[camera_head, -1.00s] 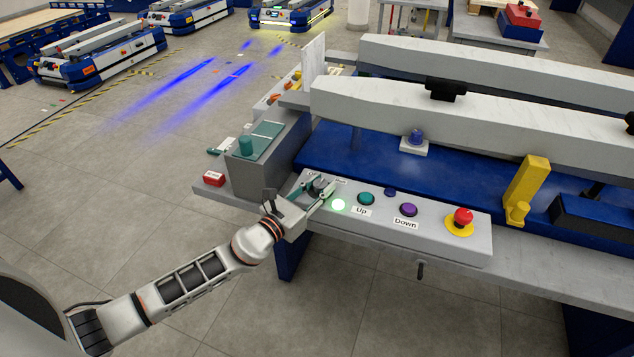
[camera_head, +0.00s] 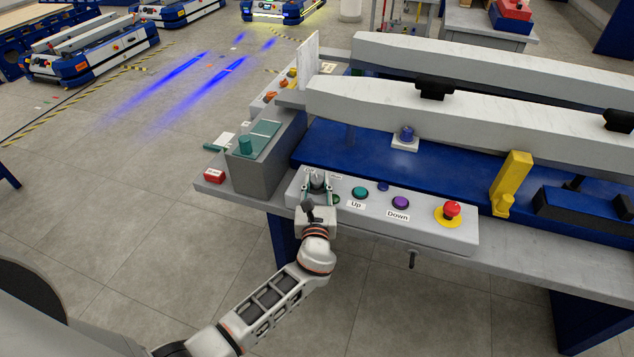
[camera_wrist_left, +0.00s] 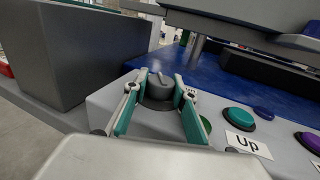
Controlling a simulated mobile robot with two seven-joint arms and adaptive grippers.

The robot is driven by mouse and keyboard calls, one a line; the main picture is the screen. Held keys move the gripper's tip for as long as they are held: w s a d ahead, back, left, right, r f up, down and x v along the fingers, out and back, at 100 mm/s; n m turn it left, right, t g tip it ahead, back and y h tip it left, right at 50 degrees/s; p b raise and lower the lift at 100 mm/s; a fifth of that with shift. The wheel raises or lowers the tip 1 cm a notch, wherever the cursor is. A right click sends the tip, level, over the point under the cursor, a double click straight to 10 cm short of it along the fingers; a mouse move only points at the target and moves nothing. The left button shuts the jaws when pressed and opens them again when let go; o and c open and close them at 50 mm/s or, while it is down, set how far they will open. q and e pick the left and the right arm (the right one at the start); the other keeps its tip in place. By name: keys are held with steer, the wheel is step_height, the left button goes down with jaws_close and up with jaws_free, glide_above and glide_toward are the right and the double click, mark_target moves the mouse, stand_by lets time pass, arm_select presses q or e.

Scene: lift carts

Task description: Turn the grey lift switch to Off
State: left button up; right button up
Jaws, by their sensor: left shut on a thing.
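The grey lift switch (camera_head: 318,181) is a round knob at the left end of the grey control panel (camera_head: 425,232). In the left wrist view the knob (camera_wrist_left: 158,88) stands between the two green-padded fingers, its raised ridge showing on top. My left gripper (camera_head: 318,189) is shut on the knob, one finger on each side. The small labels by the switch are partly covered and too small to read surely. A dark green indicator lamp (camera_head: 337,199), unlit, sits just right of the switch, partly behind a finger. My right gripper is out of view.
The Up button (camera_head: 360,193), the Down button (camera_head: 401,202) and a red emergency stop (camera_head: 452,209) lie to the right on the panel. A grey box (camera_head: 265,160) stands close on the left. Open floor lies in front.

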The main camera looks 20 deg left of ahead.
arm_select(q)
steer(key=shift+y, duration=0.3)
steer(key=o, duration=1.1)
steer(key=v, duration=1.2)
steer(key=shift+r, duration=0.2)
